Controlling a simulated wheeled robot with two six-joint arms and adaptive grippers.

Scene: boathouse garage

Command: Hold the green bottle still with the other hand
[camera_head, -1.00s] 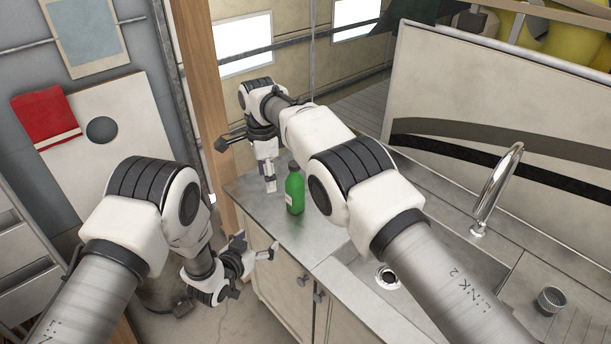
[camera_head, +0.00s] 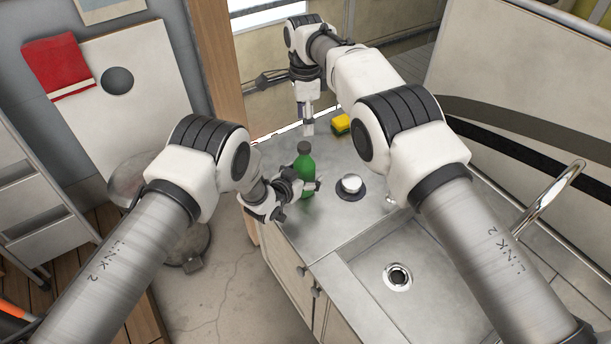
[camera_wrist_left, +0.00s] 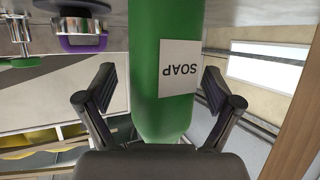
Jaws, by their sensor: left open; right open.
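The green bottle (camera_head: 306,162) with a dark cap stands upright on the metal counter, near its left edge. My left gripper (camera_head: 304,188) is at the bottle's lower part. In the left wrist view the bottle (camera_wrist_left: 150,75) with its white SOAP label stands between the two open fingers (camera_wrist_left: 160,100), and a gap shows on each side. The label appears upside down there. My right gripper (camera_head: 308,124) is above the counter behind the bottle, pointing down, with nothing visible in it. Its fingers are seen nearly edge-on.
A round metal item (camera_head: 350,185) on a dark disc sits to the bottle's right. The sink (camera_head: 365,270) and tap (camera_head: 550,195) are farther right. A wooden post (camera_head: 218,75) rises at the counter's left.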

